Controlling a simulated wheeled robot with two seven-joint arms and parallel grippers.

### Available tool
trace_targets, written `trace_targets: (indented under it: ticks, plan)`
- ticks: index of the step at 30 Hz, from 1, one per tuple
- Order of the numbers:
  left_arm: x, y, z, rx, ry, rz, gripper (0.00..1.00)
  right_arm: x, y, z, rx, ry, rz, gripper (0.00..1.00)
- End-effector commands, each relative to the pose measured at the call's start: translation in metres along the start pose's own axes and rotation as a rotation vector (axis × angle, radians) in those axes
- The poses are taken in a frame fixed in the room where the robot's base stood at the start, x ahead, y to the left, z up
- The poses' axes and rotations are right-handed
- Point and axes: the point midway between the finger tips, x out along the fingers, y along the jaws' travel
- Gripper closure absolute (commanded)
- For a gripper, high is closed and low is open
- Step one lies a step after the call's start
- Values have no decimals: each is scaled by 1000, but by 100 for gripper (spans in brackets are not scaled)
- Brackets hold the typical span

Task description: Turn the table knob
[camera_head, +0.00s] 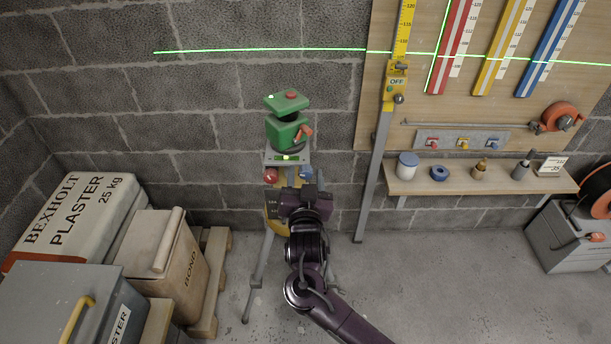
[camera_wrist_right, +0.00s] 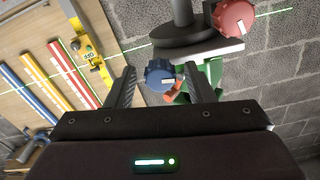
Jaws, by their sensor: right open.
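A green laser level (camera_head: 284,134) stands on a small tripod table (camera_head: 270,160) in front of the block wall. A red knob (camera_head: 271,175) sits at the table's left and a blue knob (camera_head: 306,174) at its right. My right gripper (camera_head: 304,184) is just below the blue knob in the head view and hides part of the tripod. In the wrist view the open jaws lie on either side of the blue knob (camera_wrist_right: 160,75), with the red knob (camera_wrist_right: 235,18) outside them at upper right. Contact cannot be told. My left gripper is out of view.
A green laser line crosses the wall and board. A yellow staff (camera_head: 396,92) marked OFF leans right of the tripod. Plaster bags (camera_head: 75,215) and boxes fill the left. A shelf (camera_head: 480,181) and a grey case (camera_head: 565,240) stand right. Floor between is clear.

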Motion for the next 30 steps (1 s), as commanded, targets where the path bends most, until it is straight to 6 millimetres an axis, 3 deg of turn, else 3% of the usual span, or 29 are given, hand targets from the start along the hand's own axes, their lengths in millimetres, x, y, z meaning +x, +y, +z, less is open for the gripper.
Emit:
trace_targets:
  ticks: [7, 17, 30]
  plan:
    - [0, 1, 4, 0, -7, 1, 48, 1, 0, 0, 0, 0, 0, 53]
    - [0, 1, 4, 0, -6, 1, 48, 1, 0, 0, 0, 0, -1, 96]
    - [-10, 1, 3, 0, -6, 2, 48, 0, 0, -2, -111, -1, 0, 96]
